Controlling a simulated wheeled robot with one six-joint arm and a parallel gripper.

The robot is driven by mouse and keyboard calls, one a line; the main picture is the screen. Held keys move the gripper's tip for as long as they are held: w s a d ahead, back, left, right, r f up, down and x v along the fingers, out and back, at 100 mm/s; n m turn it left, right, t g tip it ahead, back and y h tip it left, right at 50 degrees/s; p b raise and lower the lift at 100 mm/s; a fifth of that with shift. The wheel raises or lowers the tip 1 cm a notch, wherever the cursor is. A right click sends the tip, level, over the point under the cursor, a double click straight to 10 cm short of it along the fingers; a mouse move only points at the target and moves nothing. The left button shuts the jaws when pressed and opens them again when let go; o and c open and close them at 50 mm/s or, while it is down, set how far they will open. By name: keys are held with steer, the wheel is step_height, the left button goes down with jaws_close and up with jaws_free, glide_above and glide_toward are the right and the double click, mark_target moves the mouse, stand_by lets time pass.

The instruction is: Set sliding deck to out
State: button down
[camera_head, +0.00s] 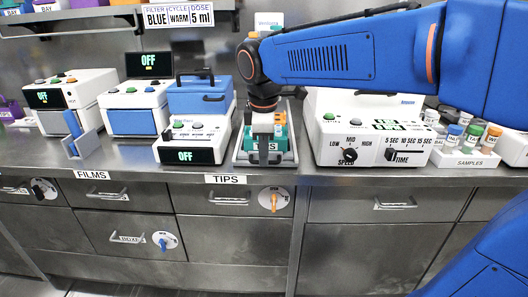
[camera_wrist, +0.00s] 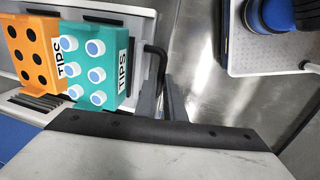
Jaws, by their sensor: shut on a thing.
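The sliding deck (camera_head: 291,143) is a white tray at the middle of the steel bench. It carries a teal rack (camera_head: 280,128) labelled TIPS with white-blue caps, and an orange rack with dark holes beside it; both show in the wrist view, the teal one (camera_wrist: 92,68) nearer my fingers and the orange one (camera_wrist: 32,50) farther left. The deck's black bar handle (camera_wrist: 154,50) stands at its edge. My gripper (camera_wrist: 170,104) is shut on the handle, which runs down between the fingers. In the head view my gripper (camera_head: 264,152) hangs at the deck's front, hiding part of it.
A blue-topped device (camera_head: 190,138) stands close left of the deck. A white device with SPEED and TIME controls (camera_head: 365,130) stands close right. Sample jars (camera_head: 466,135) are farther right. Bare bench (camera_head: 225,172) runs along the front edge, above drawers with handles and knobs.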

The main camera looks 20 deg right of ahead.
steer(key=shift+s+a, duration=0.1)
steer(key=shift+s, duration=0.05)
steer(key=c, duration=2.1)
jaws_free()
steer(key=shift+s, duration=0.1)
steer(key=shift+r, duration=0.1)
steer(key=s+r, duration=0.1)
steer(key=r, duration=0.4)
steer(key=s+r, duration=0.1)
steer(key=r, duration=0.5)
steer(key=s+a+r, duration=0.1)
steer(key=r, duration=0.5)
steer(key=s+d+f+m+t, duration=0.1)
steer(key=s+d+f+m, duration=0.3)
steer(key=f, duration=0.5)
steer(key=s+d+f+m+t, duration=0.1)
steer(key=s+d+f+m, duration=0.3)
steer(key=s+f, duration=0.3)
steer(key=s+d+f+m, duration=0.4)
steer(key=s+f+m, duration=0.2)
steer(key=f, duration=0.6)
steer(key=shift+d+m+t+y, duration=0.25)
steer(key=shift+m+t+y, duration=0.05)
steer(key=shift+t, duration=0.1)
